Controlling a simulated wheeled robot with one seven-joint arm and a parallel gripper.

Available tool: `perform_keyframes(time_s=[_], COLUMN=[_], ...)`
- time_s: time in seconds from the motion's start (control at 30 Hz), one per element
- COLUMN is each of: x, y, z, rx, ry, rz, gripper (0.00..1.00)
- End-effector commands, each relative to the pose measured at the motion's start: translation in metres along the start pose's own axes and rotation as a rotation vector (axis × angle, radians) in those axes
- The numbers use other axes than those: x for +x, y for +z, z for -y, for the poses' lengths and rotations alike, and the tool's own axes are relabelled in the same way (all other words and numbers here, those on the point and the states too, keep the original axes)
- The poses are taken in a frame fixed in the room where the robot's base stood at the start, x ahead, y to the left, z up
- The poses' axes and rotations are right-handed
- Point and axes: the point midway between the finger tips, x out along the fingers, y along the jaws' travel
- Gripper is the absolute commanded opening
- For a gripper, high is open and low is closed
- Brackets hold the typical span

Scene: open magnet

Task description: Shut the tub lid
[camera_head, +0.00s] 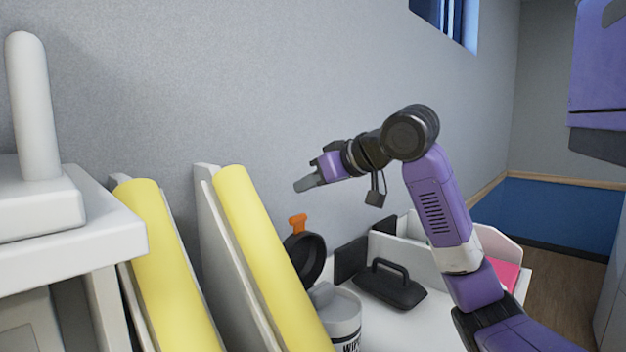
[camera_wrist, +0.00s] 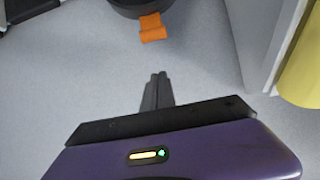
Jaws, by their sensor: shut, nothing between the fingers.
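The tub (camera_head: 343,315) is a white wipes container on the white counter, partly hidden behind a yellow-padded panel. Its round black lid (camera_head: 305,257) stands open, tilted up at the back of the tub, with an orange tab (camera_head: 298,224) at its top. In the wrist view the lid's dark edge (camera_wrist: 138,5) and the orange tab (camera_wrist: 152,27) show at the top, ahead of my fingertips. My gripper (camera_head: 306,184) is shut and empty, above the lid and apart from it. Its closed fingers also show in the wrist view (camera_wrist: 157,82).
A black handled block (camera_head: 391,284) lies right of the tub, before a white open-topped holder (camera_head: 402,243). Yellow-padded panels (camera_head: 262,255) lean left of the tub. A grey wall (camera_head: 240,90) stands behind. Free air surrounds my gripper above the counter.

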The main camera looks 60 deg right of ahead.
Motion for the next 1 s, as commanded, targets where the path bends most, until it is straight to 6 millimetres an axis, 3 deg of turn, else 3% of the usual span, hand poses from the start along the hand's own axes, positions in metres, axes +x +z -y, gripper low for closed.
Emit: perform_keyframes(time_s=[0.27, 0.57, 1.0], x=[0.055, 0.043, 0.042], y=[-0.001, 0.033, 0.038], z=[0.0, -0.001, 0.0], rx=[0.001, 0.001, 0.0], ry=[-0.001, 0.001, 0.0], rz=[0.002, 0.0, -0.002], gripper=[0.0, 0.0, 0.0])
